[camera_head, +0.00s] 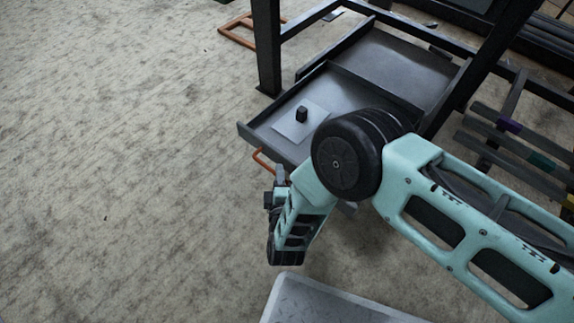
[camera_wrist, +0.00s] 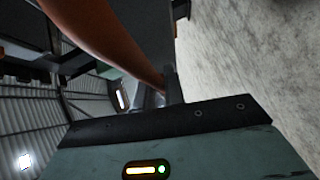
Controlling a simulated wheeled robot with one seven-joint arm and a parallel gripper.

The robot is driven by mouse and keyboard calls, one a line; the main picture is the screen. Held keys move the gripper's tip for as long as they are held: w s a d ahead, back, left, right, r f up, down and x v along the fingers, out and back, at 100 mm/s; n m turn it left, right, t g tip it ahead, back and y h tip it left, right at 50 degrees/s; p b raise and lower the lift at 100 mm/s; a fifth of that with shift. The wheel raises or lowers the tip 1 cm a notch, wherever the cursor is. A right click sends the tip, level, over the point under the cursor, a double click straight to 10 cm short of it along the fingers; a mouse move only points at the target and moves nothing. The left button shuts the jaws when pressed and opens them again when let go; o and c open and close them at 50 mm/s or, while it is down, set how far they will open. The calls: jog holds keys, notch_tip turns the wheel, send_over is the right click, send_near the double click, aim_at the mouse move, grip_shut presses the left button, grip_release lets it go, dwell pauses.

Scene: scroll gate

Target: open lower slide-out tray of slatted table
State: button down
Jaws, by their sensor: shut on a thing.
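The dark slatted table's tray (camera_head: 335,88) is a shallow grey metal tray that projects toward me from between the dark legs. A light square plate with a small black block (camera_head: 301,114) lies in it. An orange handle (camera_head: 262,160) is on the tray's near edge, partly hidden by my arm. My gripper (camera_head: 277,183) is at this handle, below the tray's front edge. In the wrist view the orange bar (camera_wrist: 105,35) runs down to a dark finger of my gripper (camera_wrist: 172,88), which is shut on it. The exact contact is hidden.
A dark table leg (camera_head: 267,45) stands left of the tray. Another orange bar frame (camera_head: 237,30) is behind it. Dark slats with purple, teal and yellow bands (camera_head: 520,145) are at the right. The worn pale floor (camera_head: 120,170) at the left is clear.

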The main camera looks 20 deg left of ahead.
jog(key=shift+s, duration=0.2)
jog(key=c, duration=1.5)
grip_release()
jog(key=shift+a, duration=0.1)
jog(key=p+v, duration=0.6)
jog(key=v, duration=1.1)
jog(key=shift+s+r, duration=0.1)
jog(key=shift+s, duration=0.1)
